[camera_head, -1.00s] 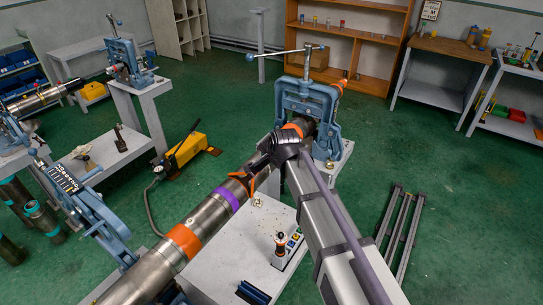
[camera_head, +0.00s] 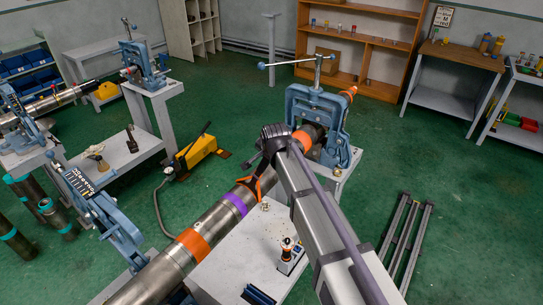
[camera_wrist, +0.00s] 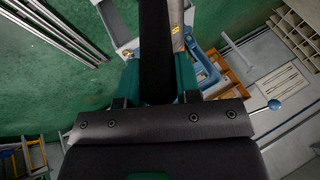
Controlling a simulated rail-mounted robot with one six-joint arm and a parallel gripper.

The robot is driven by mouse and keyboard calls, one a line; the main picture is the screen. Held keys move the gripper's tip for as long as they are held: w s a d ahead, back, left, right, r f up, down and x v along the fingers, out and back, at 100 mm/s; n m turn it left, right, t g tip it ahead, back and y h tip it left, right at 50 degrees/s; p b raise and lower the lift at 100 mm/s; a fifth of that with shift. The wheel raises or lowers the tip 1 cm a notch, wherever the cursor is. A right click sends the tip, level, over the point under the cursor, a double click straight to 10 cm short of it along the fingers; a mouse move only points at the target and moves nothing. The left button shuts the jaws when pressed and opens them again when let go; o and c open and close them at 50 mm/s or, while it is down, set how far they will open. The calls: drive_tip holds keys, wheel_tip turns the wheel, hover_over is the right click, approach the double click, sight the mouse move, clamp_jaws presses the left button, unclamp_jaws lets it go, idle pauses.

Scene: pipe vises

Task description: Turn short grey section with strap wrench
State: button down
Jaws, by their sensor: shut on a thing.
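A long grey pipe (camera_head: 217,222) runs diagonally from lower left to a blue vise (camera_head: 318,105) in the head view. It carries an orange band (camera_head: 193,243), a purple band (camera_head: 236,204) and another orange band (camera_head: 302,138) by the vise. The strap wrench's orange strap (camera_head: 257,188) is around the pipe beyond the purple band. My gripper (camera_head: 270,142) is over the pipe, shut on the wrench's dark handle. In the wrist view the black handle (camera_wrist: 154,45) stands between the green fingers. My arm hides part of the pipe near the vise.
A white table (camera_head: 238,255) with a small device (camera_head: 288,252) is below the pipe. A second blue vise (camera_head: 100,208) stands at the left. A yellow pump (camera_head: 195,153) and grey rails (camera_head: 407,238) lie on the green floor. Open floor is at right.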

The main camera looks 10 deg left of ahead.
drive_tip(key=shift+a, duration=0.1)
drive_tip(key=shift+w+a+r+g+h+p, duration=0.15)
drive_tip(key=shift+w+a+r+h+p, duration=0.15)
drive_tip(key=shift+a, duration=0.25)
drive_tip(key=shift+w+a+r+g+h+p, duration=0.15)
drive_tip(key=shift+w+a+r+p, duration=0.1)
drive_tip(key=shift+a+p, duration=0.25)
drive_tip(key=shift+w+a+r+g+h+p, duration=0.1)
drive_tip(key=shift+w+a+r+h+p, duration=0.15)
drive_tip(key=shift+a, duration=0.6)
drive_tip(key=shift+w, duration=0.1)
drive_tip(key=shift+n+g+h, duration=0.4)
drive_tip(key=shift+h, duration=0.5)
drive_tip(key=shift+w+a+r+p, duration=0.1)
drive_tip(key=shift+w+a+p, duration=0.2)
drive_tip(key=shift+a, duration=0.4)
drive_tip(key=shift+w+a+r+p, duration=0.15)
drive_tip(key=shift+w+a+p, duration=0.1)
drive_tip(key=shift+a, duration=0.45)
drive_tip(key=shift+w+a+r+p, duration=0.1)
drive_tip(key=shift+w+a+p, duration=0.2)
drive_tip(key=shift+a, duration=0.4)
drive_tip(key=shift+s+d, duration=0.15)
drive_tip(key=shift+d, duration=0.3)
